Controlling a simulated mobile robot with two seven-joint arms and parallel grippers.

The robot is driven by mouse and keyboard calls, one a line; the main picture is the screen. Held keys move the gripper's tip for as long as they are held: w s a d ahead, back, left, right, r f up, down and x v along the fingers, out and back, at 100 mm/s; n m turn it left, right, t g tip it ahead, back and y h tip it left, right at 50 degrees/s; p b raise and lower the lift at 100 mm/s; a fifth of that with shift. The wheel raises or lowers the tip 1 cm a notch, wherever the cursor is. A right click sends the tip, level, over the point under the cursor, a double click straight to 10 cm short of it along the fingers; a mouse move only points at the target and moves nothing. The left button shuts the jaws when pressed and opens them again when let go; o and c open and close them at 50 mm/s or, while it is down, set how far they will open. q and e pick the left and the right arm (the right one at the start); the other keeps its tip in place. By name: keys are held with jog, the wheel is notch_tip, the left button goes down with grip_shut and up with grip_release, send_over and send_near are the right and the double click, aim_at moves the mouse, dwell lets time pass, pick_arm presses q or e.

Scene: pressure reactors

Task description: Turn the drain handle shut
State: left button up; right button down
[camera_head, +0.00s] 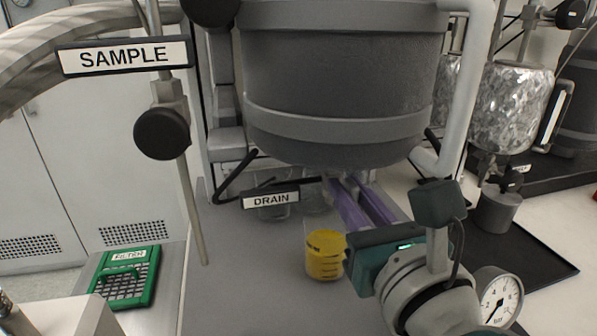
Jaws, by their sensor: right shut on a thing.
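A large grey reactor vessel (340,90) fills the top middle of the head view. A label reading DRAIN (270,198) hangs under its lower left side. My right gripper (352,183) comes in from the lower right, its purple fingers reaching up beneath the vessel's bottom. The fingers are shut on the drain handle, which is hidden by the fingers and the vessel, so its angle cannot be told. My left gripper is not in view.
A pressure gauge (498,296) is at the lower right. A SAMPLE label (125,57) and black knob (162,134) are at left.

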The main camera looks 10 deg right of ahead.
dwell(0.6)
jog(key=m, duration=0.2)
jog(key=m+b, duration=0.1)
jog(key=m, duration=0.1)
jog(key=shift+d+f, duration=0.1)
jog(key=shift+d, duration=0.15)
jog(key=shift+d+f+m+b, duration=0.25)
jog(key=shift+m+b, duration=0.4)
jog(key=shift+m, duration=1.65)
jog(key=shift+d+f+m+b, duration=0.15)
jog(key=shift+m+b, duration=0.5)
jog(key=shift+m, duration=1.65)
jog(key=shift+d+f+m+b, duration=0.25)
jog(key=shift+m+b, duration=0.4)
jog(key=shift+m, duration=1.65)
jog(key=shift+a, duration=0.1)
jog(key=c, duration=0.9)
grip_release()
jog(key=shift+o, duration=0.2)
jog(key=shift+f, duration=0.1)
